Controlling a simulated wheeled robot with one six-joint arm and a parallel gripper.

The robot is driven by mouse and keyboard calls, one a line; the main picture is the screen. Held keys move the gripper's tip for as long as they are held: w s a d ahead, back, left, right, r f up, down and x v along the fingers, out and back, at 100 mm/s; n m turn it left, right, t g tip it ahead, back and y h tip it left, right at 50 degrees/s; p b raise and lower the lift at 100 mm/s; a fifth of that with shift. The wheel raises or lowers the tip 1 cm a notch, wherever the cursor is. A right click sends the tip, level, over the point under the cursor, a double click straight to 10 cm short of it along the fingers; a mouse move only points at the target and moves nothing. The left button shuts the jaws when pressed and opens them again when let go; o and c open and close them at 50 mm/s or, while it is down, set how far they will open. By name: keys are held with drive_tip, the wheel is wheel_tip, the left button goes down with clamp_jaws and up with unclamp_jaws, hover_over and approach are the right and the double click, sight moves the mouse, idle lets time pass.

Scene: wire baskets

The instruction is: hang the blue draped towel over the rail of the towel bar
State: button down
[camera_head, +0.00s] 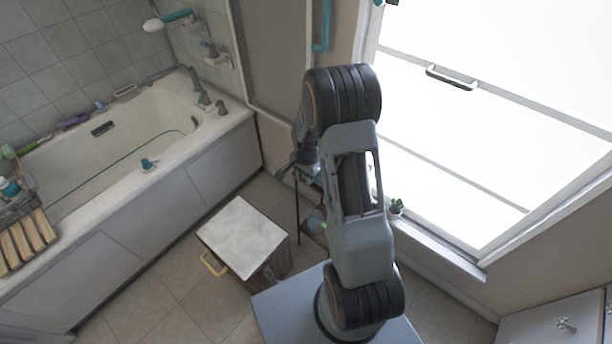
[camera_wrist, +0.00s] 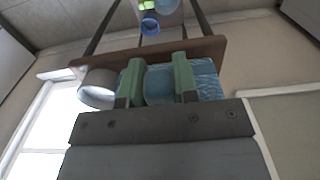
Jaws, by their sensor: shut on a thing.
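In the wrist view, the two green fingers of my gripper (camera_wrist: 157,82) are shut on the blue towel (camera_wrist: 207,80). Its blue cloth shows between the fingers and out to the right of them, in front of a brown wooden board. I cannot tell whether the towel touches the board. In the head view, my arm hides most of my gripper and the towel. A teal bar (camera_head: 321,38) is on the wall at the top of the head view; I cannot tell whether it is the towel bar.
The wooden board (camera_wrist: 150,53) belongs to a rack with dark uprights. A pale round roll (camera_wrist: 97,90) and blue round items (camera_wrist: 150,25) are close by. A white-topped box (camera_head: 243,236) stands on the floor near the bathtub (camera_head: 150,185). A bright window (camera_head: 480,130) is at right.

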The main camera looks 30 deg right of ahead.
drive_tip(key=shift+f, duration=0.2)
drive_tip(key=c, duration=0.9)
unclamp_jaws()
wheel_tip(320, 180, up, 12)
drive_tip(key=shift+f+p, duration=0.15)
drive_tip(key=shift+p, duration=0.3)
drive_tip(key=s+a+r+n+t, duration=0.1)
drive_tip(key=s+a+r+n, duration=0.2)
drive_tip(key=s+r+n, duration=0.1)
drive_tip(key=s+a+r+n+t, duration=0.1)
drive_tip(key=s+a+r+n, duration=0.2)
drive_tip(key=s, duration=0.3)
drive_tip(key=s+a+r+n+t, duration=0.1)
drive_tip(key=s+a+r+n, duration=0.2)
drive_tip(key=s+n, duration=0.3)
drive_tip(key=shift+a+r, duration=0.3)
drive_tip(key=shift+r, duration=0.5)
drive_tip(key=shift+r, duration=0.1)
